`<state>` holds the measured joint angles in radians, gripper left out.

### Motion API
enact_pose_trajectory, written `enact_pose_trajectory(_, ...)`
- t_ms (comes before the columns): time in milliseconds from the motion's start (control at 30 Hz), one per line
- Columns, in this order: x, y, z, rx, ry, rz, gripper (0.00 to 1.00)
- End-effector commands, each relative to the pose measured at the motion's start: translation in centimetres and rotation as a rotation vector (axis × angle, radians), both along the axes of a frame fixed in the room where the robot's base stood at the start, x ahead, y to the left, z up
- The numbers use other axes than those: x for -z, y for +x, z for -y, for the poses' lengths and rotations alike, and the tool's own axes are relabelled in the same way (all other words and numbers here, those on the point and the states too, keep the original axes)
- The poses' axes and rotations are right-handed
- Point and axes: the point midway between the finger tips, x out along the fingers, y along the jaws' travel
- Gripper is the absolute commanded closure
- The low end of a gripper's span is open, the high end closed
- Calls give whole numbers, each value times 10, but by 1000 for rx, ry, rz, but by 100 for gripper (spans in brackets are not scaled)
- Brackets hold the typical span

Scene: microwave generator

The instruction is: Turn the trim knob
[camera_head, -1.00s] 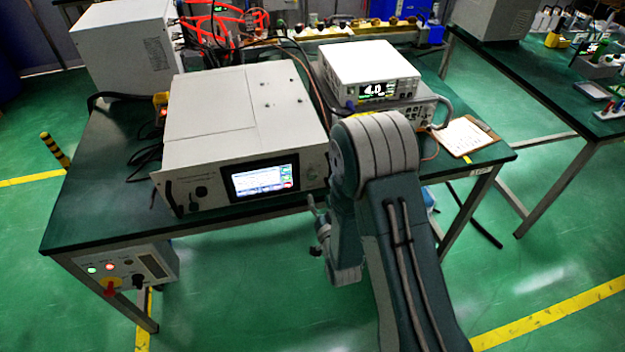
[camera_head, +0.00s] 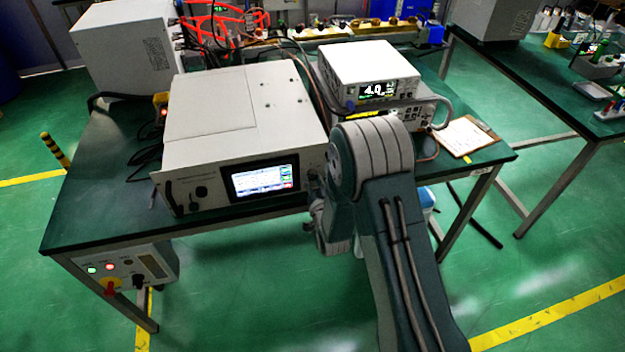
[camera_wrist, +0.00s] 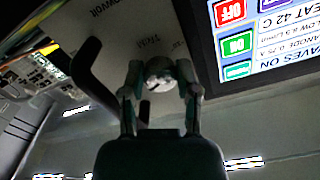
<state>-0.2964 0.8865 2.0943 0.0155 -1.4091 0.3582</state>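The trim knob (camera_wrist: 160,72) is a small round silvery knob on the pale front panel of the generator, partly legible lettering above it in the wrist view. My gripper (camera_wrist: 160,78) points at the panel with one finger on each side of the knob. The fingers stand apart, with narrow gaps seeming to show beside the knob; contact is hard to tell. In the head view, the generator (camera_head: 235,115) sits on the table, and my arm hides the knob and most of my gripper.
A lit touchscreen (camera_head: 262,180) is left of my arm in the head view. A dark curved handle (camera_wrist: 88,72) stands out from the panel close to my gripper. A white meter (camera_head: 368,65) stands behind my arm, and a clipboard (camera_head: 462,136) lies to the right.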

Motion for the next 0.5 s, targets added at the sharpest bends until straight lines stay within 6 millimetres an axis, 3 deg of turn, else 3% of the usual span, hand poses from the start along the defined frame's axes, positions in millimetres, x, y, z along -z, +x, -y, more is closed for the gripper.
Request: enact_pose_trajectory(500,0,1,0,1,-96,29,100)
